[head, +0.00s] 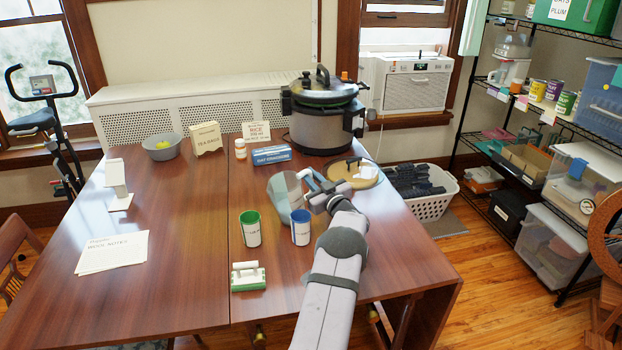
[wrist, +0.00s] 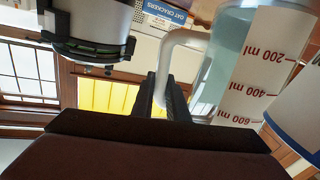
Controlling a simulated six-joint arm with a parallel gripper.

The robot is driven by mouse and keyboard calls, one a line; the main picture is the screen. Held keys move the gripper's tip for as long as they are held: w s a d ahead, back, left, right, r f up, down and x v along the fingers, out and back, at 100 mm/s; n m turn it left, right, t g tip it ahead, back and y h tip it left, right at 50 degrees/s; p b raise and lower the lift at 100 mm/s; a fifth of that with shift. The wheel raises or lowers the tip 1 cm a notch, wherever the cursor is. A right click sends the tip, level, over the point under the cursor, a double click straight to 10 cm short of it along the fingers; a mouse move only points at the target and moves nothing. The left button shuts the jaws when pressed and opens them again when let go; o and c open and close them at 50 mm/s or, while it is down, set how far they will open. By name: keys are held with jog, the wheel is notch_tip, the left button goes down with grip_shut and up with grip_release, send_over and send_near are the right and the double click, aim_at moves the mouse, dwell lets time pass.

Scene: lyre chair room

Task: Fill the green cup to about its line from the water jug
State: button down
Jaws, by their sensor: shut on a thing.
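The green cup (head: 250,228) stands upright on the table, white with a green rim and a label; its inside is too small to judge. The clear water jug (head: 284,192) is just behind and right of it, seemingly tilted. In the wrist view the jug (wrist: 235,75) shows red marks up to 600 ml; its water level is unclear. My gripper (head: 318,190) is shut on the jug's pale handle (wrist: 183,42), its black fingers (wrist: 166,98) on either side. I cannot tell whether the jug's base touches the table.
A blue-rimmed cup (head: 300,228) stands right of the green cup, close to the jug and my arm. A green-and-white block (head: 248,276) lies in front. A cracker box (head: 277,158), big cooker (head: 324,110) and round board (head: 353,173) are behind.

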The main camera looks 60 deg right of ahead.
jog(key=shift+w+a+r+n+t+b, duration=0.1)
jog(key=shift+a+r+n+t+b, duration=0.05)
jog(key=shift+a+r+n, duration=0.25)
jog(key=shift+w+a+r+n+t+b, duration=0.15)
jog(key=shift+r+n, duration=0.15)
jog(key=shift+r, duration=0.15)
jog(key=shift+w+a+r+n+b, duration=0.2)
jog(key=shift+a+r+n+b, duration=0.2)
jog(key=shift+a+n+b, duration=0.15)
jog(key=shift+w+a+r+n+b, duration=0.15)
jog(key=shift+a+r+n+b, duration=0.25)
jog(key=shift+a+n, duration=0.25)
jog(key=w+a+r+n+t+y+b, duration=0.1)
jog(key=w+a+r+n+b, duration=0.1)
jog(key=a+r+n+b, duration=0.4)
jog(key=shift+n+t+b, duration=0.4)
jog(key=shift+n+b, duration=0.3)
jog(key=shift+b, duration=0.1)
jog(key=shift+a+r, duration=0.1)
jog(key=shift+a, duration=0.05)
jog(key=shift+w+a+r+n+b, duration=0.1)
jog(key=shift+a+r+n+b, duration=0.4)
jog(key=shift+b, duration=0.6)
dwell(0.6)
jog(key=shift+f+y, duration=0.2)
jog(key=shift+y, duration=0.1)
dwell(0.3)
